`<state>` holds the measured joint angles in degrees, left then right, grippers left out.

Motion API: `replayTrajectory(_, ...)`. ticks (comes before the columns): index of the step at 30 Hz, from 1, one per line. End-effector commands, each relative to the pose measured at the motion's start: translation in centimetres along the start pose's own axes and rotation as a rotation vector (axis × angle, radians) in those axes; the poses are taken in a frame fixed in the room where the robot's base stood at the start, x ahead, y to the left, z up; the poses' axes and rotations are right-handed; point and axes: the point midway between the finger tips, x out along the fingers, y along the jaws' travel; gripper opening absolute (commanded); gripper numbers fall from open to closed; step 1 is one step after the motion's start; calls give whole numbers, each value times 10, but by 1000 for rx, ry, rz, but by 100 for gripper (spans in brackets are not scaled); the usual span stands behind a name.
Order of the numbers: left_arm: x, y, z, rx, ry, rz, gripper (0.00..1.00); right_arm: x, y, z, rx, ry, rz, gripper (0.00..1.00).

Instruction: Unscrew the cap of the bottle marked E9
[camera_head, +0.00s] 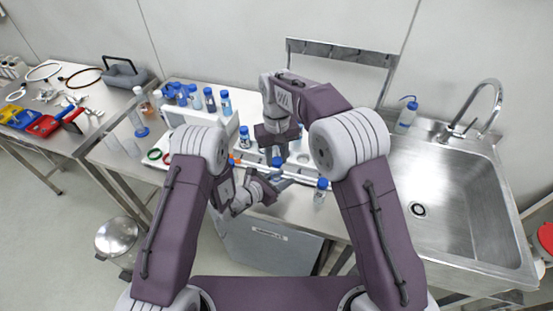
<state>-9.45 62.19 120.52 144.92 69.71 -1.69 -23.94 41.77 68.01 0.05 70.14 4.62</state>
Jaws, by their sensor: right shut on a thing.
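A small bottle (276,174) with a blue cap (277,162) stands near the front of the bench, in front of the white rack. My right gripper (277,154) points down from above and is shut at the blue cap; its fingers partly hide it. My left gripper (279,183) reaches in from the left, low beside the bottle's body. Whether its fingers are closed on the bottle I cannot tell. Another blue-capped bottle (320,192) stands to the right, near the bench's front edge. Labels are too small to read, so I cannot tell which bottle is E9.
A white rack (226,132) and several blue-capped bottles stand behind and left. The sink (440,190) with its tap (480,112) lies to the right, with a wash bottle (407,115) behind it. A tool table (60,140) is at the left. My arms hide part of the bench.

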Motion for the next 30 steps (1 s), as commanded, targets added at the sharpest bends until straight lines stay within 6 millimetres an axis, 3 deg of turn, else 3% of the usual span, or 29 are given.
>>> replayTrajectory(2, 0, 0, 0, 0, 0, 0, 60, 0, 0, 0, 0, 0, 0, 0)
replayTrajectory(14, -7, 1, -1, 0, 1, 1, 60, 2, 0, 0, 0, 0, 0, 0)
replayTrajectory(24, -78, 2, -2, -2, 0, 5, 60, 12, 0, 0, 0, 0, 0, 0)
replayTrajectory(30, -111, 1, -1, -1, 0, 3, 60, 16, 0, 0, 0, 0, 0, 0)
